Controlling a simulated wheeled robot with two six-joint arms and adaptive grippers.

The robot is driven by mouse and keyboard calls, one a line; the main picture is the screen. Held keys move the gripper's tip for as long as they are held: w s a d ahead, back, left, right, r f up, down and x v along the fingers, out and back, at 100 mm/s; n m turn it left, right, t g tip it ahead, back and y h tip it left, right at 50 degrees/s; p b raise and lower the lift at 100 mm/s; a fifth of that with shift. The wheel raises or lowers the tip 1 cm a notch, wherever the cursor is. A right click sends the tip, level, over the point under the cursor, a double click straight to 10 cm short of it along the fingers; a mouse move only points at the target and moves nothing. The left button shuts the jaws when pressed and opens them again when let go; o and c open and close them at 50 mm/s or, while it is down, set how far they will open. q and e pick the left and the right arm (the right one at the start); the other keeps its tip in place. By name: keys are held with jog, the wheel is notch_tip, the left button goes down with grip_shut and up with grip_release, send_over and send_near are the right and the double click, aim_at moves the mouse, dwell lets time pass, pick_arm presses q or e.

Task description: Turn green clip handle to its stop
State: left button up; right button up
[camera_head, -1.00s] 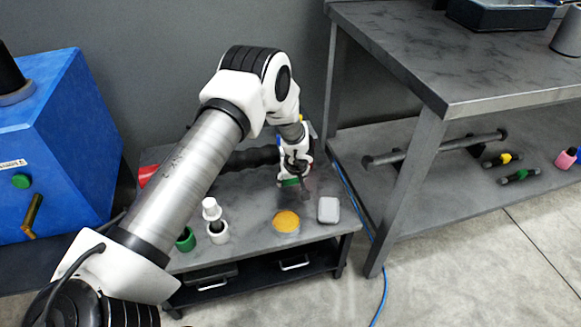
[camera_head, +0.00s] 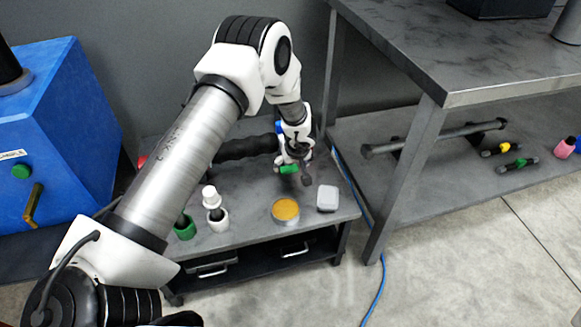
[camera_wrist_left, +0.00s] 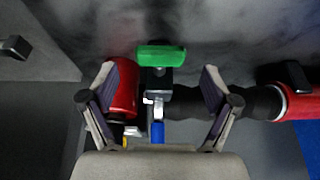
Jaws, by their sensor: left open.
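The green clip handle (camera_wrist_left: 162,56) lies crosswise at the top of a dark clip body with a metal bracket in the left wrist view. It also shows in the head view (camera_head: 289,169) as a small green bar above the low bench. My left gripper (camera_wrist_left: 160,78) is open, its two fingers apart on either side of the clip body. The handle is ahead of the fingertips, between them in the picture; no contact shows. In the head view my left gripper (camera_head: 304,172) is right beside the handle and partly covers the clip. My right gripper is out of view.
A black ribbed hose (camera_head: 246,147) runs beside the clip; a red cylinder (camera_wrist_left: 125,88) is close to the left finger. The low bench also holds an orange-topped tin (camera_head: 285,210), a grey box (camera_head: 327,198) and white and green pieces. A taller table stands right.

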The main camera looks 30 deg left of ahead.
pick_arm(q)
jog(key=v, duration=0.9)
jog(key=s+f+m, duration=0.1)
jog(key=s+f, duration=0.2)
jog(key=s, duration=0.2)
jog(key=s+f+m+g+y, duration=0.1)
jog(key=s+f+m, duration=0.1)
jog(key=s+f, duration=0.2)
jog(key=s+f+m, duration=0.2)
jog(key=s+f, duration=0.2)
jog(key=s, duration=0.3)
jog(key=shift+f+y, duration=0.15)
jog(key=shift+y, duration=0.15)
jog(key=s+d+f+m+g+h, duration=0.1)
jog(key=s+d+f+m+h, duration=0.1)
jog(key=s+d, duration=0.5)
jog(key=s+d+f+m+g+h, duration=0.1)
jog(key=s+d+f+m+h, duration=0.15)
jog(key=s, duration=0.85)
notch_tip(320, 180, up, 20)
jog(key=d+p, duration=0.1)
jog(key=p, duration=1.8)
jog(key=shift+s+p, duration=0.3)
jog(key=shift+p, duration=0.1)
